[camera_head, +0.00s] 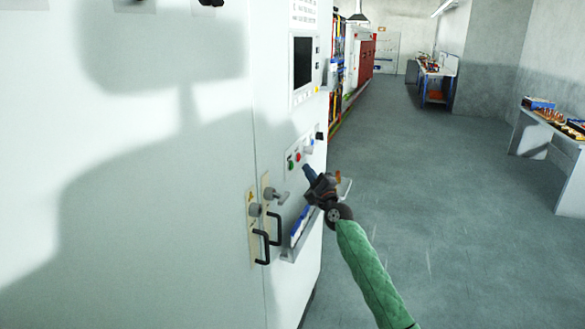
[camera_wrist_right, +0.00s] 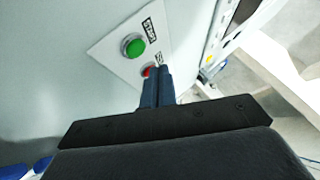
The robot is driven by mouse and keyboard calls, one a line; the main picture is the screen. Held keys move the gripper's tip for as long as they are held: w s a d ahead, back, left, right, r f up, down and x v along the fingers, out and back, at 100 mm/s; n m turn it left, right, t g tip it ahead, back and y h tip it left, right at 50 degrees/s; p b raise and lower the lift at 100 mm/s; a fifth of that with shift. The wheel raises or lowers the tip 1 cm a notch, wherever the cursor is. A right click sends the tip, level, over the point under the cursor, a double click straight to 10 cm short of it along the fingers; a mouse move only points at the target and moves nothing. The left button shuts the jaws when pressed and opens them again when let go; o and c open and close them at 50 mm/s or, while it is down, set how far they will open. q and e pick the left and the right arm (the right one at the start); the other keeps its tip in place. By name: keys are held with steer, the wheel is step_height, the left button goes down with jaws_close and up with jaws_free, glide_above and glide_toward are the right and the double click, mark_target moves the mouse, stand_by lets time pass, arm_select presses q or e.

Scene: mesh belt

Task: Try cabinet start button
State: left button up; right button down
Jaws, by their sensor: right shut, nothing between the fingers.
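The pale grey cabinet (camera_head: 215,215) fills the left of the head view. On its front is a small light panel (camera_head: 296,146) with a green and a red button. In the right wrist view the green button (camera_wrist_right: 132,46) stands fully in sight on the panel (camera_wrist_right: 112,42), with a small label beside it. The red button (camera_wrist_right: 148,71) is partly hidden by my fingertips. My right gripper (camera_head: 307,170) is shut and empty, close in front of the lower panel. In the wrist view its fingertips (camera_wrist_right: 158,70) overlap the red button; I cannot tell whether they touch. My left gripper is out of view.
A screen (camera_head: 303,62) sits above the panel. Black door handles (camera_head: 262,247) and a tray (camera_head: 291,252) with blue-edged items stick out below. Open floor (camera_head: 430,180) lies to the right, with a table (camera_head: 572,150) at the far right.

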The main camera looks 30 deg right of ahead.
steer(key=shift+s+d, duration=1)
steer(key=shift+s, duration=0.2)
